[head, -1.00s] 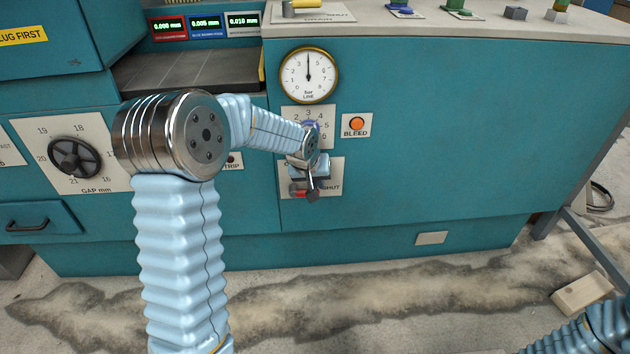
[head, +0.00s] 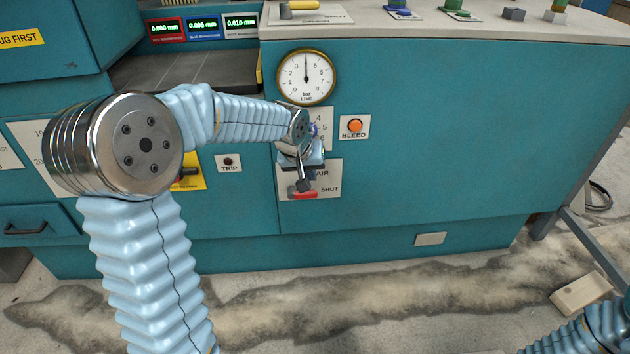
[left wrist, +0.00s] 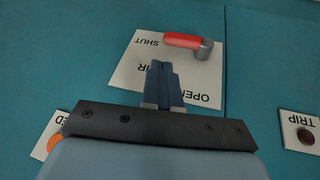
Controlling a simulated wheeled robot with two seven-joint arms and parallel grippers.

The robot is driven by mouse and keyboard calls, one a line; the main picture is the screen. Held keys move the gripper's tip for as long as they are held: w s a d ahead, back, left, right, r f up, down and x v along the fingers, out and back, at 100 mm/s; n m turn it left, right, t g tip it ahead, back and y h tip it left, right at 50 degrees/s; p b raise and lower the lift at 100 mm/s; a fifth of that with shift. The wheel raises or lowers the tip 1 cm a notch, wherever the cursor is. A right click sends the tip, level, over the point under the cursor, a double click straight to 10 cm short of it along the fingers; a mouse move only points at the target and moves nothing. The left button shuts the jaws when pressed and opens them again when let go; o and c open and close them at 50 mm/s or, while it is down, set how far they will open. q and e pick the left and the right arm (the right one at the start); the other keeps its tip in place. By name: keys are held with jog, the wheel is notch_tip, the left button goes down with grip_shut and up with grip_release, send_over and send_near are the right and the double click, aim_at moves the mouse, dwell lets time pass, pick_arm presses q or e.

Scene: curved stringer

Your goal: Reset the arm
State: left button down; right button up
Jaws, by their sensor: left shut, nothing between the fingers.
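My left gripper (head: 304,186) is in front of the teal machine, beside the air valve's plate (head: 328,172). It also shows in the left wrist view (left wrist: 162,82), with its fingers together and empty. The valve's red lever (head: 302,194) shows just below and behind the fingertips in the head view. In the left wrist view the red lever (left wrist: 183,40) lies beyond the fingertips, apart from them, with its red end beside the word SHUT. Part of the plate's lettering is hidden by the fingers. Only a piece of my right arm shows at the lower right; its gripper is out of view.
A round pressure gauge (head: 306,77) is above the valve, with an orange BLEED button (head: 354,126) to the right. A TRIP button (head: 228,162) is to the left. My left arm covers part of the GAP dial's plate. The panel's right side is clear.

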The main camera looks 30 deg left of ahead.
pick_arm(q)
jog(key=v, duration=0.6)
jog(key=s+d+f+m+g+h, duration=0.1)
jog(key=d+f, duration=0.4)
jog(key=f, duration=0.5)
jog(key=s+d+f+m+g+h, duration=0.15)
jog(key=d+f, duration=0.25)
jog(key=f, duration=0.6)
jog(key=s+d+f+g, duration=0.1)
jog(key=s+d+f, duration=0.3)
jog(key=s+f, duration=0.4)
jog(key=s+d+f+g+h, duration=0.1)
jog(key=s+d+f, duration=0.4)
jog(key=s+f, duration=0.4)
jog(key=shift+s+d+f+p, duration=0.25)
jog(key=shift+s+f+p, duration=0.15)
jog(key=shift+s, duration=0.4)
